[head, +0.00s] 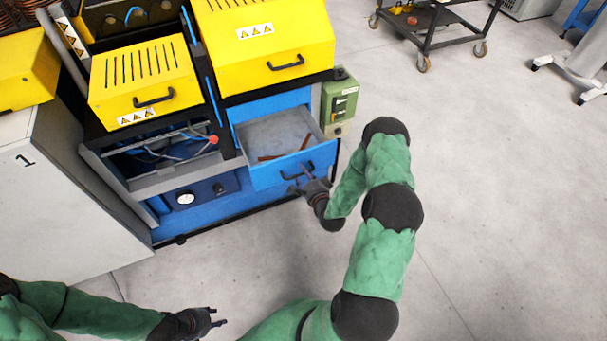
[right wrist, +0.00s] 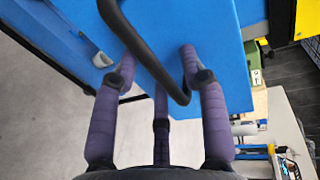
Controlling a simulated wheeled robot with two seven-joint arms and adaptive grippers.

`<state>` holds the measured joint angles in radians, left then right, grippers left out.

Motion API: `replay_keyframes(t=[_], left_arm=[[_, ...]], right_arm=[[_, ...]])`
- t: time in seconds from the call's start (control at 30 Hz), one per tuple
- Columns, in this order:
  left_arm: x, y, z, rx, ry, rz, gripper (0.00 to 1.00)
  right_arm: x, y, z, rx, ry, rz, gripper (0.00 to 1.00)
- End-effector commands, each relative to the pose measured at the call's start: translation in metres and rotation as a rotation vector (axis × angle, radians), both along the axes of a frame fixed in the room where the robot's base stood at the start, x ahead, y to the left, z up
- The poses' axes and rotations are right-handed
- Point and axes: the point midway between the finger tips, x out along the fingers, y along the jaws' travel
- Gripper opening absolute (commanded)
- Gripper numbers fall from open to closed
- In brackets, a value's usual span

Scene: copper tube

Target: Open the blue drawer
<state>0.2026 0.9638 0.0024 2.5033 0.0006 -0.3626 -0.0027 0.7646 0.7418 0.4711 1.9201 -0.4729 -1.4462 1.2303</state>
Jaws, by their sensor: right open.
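The blue drawer (head: 264,176) stands pulled out of the machine in the head view, and its grey inside shows. Its front carries a black handle (head: 297,172). My right gripper (head: 304,180) is at the drawer front, by the handle. In the right wrist view the black handle (right wrist: 150,55) passes between the spread fingers of my right gripper (right wrist: 158,85), which is open. The blue drawer front (right wrist: 205,50) lies just beyond the fingers. My left gripper (head: 217,318) is low in the head view, away from the machine, with its fingers apart and nothing between them.
Brownish strips (head: 285,153) lie in the drawer. Yellow covers (head: 145,80) with handles top the machine. A green switch box (head: 340,100) is on its right side. A white cabinet (head: 60,200) stands left.

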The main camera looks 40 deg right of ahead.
Motion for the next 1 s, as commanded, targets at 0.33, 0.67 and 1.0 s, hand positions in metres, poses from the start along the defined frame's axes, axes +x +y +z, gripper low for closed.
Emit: replay_keyframes(t=[0.33,0.67,1.0], left_arm=[[0.0,0.0,0.0,0.0,0.0,0.0,0.4],[0.0,0.0,0.0,0.0,0.0,0.0,0.4],[0.0,0.0,0.0,0.0,0.0,0.0,0.4]], right_arm=[[-0.034,0.007,0.007,0.002,0.004,-0.002,0.43],[-0.093,0.021,0.02,0.002,0.003,-0.003,0.43],[-0.115,0.027,0.025,0.0,0.001,-0.001,0.43]])
